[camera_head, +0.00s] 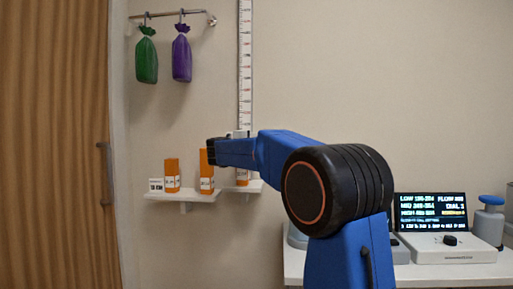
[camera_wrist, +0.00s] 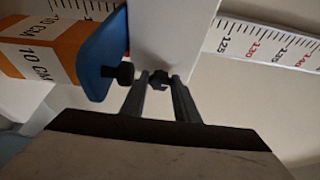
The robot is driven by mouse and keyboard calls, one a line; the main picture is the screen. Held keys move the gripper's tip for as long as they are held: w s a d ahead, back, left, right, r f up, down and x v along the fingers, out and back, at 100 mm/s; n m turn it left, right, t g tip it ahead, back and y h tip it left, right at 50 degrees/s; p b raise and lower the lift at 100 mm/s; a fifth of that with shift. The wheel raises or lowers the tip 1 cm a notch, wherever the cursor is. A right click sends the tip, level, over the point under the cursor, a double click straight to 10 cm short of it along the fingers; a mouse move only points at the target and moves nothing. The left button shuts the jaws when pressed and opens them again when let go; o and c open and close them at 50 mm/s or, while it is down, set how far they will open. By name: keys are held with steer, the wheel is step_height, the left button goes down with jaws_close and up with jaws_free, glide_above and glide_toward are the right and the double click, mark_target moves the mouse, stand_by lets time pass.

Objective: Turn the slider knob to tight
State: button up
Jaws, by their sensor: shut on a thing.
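A long vertical measuring scale (camera_head: 245,65) with black and red marks runs down the wall. It also shows in the wrist view (camera_wrist: 262,45). A white slider block (camera_wrist: 172,35) sits across the scale. A small black slider knob (camera_wrist: 159,79) is on its near face. My gripper (camera_wrist: 158,88) is shut on this knob, its two fingertips at either side. A blue plate (camera_wrist: 101,55) with another black knob (camera_wrist: 121,73) is at the block's left. In the head view my arm hides most of the slider and the knob. The knob's tight or loose setting cannot be read.
An orange block marked 10 CM (camera_wrist: 40,50) is close left of the blue plate. Orange blocks (camera_head: 172,176) (camera_head: 206,184) stand on a white shelf (camera_head: 185,197). Two bags (camera_head: 146,60) (camera_head: 181,58) hang above. A display (camera_head: 432,212) stands on the right counter.

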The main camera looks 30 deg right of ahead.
steer(key=shift+f, duration=0.1)
steer(key=shift+c, duration=0.2)
steer(key=o, duration=1.1)
steer(key=shift+c, duration=0.2)
steer(key=v, duration=1.7)
steer(key=shift+s, duration=0.15)
steer(key=shift+a, duration=0.15)
